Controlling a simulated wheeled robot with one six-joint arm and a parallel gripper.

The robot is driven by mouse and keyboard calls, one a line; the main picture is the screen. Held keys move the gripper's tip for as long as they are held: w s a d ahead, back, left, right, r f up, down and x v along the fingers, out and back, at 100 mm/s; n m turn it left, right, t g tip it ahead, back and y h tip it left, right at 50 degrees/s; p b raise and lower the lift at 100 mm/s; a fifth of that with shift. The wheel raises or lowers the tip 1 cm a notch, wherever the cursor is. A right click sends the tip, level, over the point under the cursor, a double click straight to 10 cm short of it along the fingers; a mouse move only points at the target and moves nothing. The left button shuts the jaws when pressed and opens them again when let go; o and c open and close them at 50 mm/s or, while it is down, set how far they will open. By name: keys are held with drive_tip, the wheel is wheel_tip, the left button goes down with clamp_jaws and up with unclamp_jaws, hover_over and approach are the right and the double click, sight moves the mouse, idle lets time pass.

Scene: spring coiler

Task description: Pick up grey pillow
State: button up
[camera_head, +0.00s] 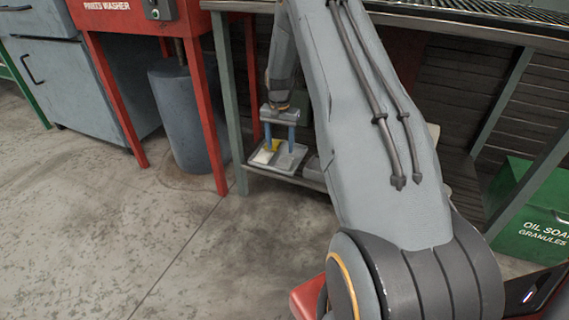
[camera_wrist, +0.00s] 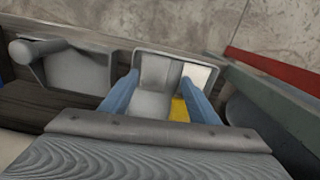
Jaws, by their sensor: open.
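A small grey tray (camera_head: 301,150) stands on the low shelf under the bench; its rim also shows in the wrist view (camera_wrist: 170,52). A grey piece (camera_wrist: 150,104), which looks like the grey pillow, lies in it between my fingers; its outline blends with the tray. A white piece (camera_wrist: 199,74) and a yellow piece (camera_wrist: 180,110) lie at the right side of the tray. My gripper (camera_head: 280,150) points down over the tray with its two blue fingers apart. In the wrist view my gripper (camera_wrist: 160,72) holds nothing that I can see; its palm hides the near part of the tray.
A grey scoop-like object (camera_wrist: 78,72) sits on the shelf left of the tray in the wrist view. A green shelf leg (camera_head: 230,100) and the red parts washer frame (camera_head: 215,125) stand close by. A green box (camera_head: 530,215) is at right. The floor in front is clear.

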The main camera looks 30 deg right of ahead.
sight(284, 161)
drive_tip(key=f, duration=0.1)
drive_tip(key=d+f, duration=0.1)
drive_tip(key=f, duration=0.1)
drive_tip(key=shift+d+b, duration=0.3)
drive_tip(key=shift+b, duration=0.1)
drive_tip(key=shift+f+b, duration=1.75)
drive_tip(key=shift+f, duration=1.25)
drive_tip(key=shift+r, duration=0.1)
drive_tip(key=c, duration=0.8)
